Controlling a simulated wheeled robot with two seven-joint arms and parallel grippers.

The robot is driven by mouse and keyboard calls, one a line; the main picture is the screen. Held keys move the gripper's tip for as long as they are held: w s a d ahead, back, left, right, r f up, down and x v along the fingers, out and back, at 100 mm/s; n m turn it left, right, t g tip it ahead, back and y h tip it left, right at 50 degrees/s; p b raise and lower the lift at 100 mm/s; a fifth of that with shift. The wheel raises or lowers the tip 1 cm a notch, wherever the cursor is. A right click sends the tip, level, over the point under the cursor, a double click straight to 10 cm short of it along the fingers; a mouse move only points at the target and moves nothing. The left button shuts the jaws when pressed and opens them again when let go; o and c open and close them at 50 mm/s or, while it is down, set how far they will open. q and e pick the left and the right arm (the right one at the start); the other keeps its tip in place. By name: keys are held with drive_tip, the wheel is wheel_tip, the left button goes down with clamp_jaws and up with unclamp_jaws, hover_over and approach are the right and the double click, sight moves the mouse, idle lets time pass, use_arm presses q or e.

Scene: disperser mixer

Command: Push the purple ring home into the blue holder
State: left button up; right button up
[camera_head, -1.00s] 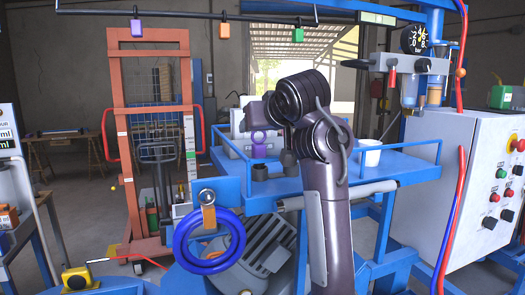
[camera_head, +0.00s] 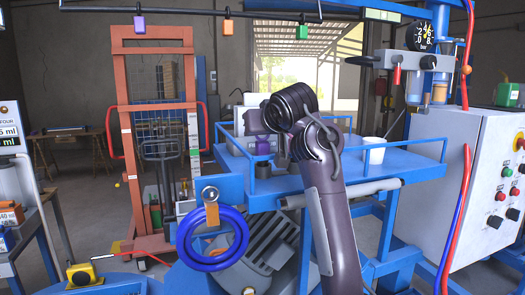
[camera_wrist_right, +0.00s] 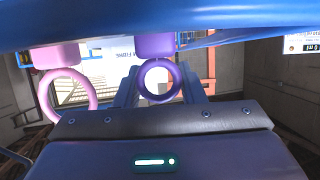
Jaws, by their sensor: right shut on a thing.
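The purple ring piece shows in the right wrist view as a round ring (camera_wrist_right: 160,80) on a purple block, between the fingers of my right gripper (camera_wrist_right: 160,92). In the head view a small purple part of it (camera_head: 262,148) shows below my right gripper (camera_head: 262,133), which is shut on it; the arm hides much of the grip. The block meets a blue surface at the top of the wrist view. The blue holder (camera_head: 263,161) seems to be just under the purple part on the blue bench; how deep the piece sits cannot be told. My left gripper is out of view.
A pink ring (camera_wrist_right: 68,95) on a pink block is close beside the purple one in the wrist view. A white cup (camera_head: 374,151) stands right on the railed blue bench (camera_head: 400,165).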

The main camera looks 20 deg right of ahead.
drive_tip(key=shift+c, duration=0.8)
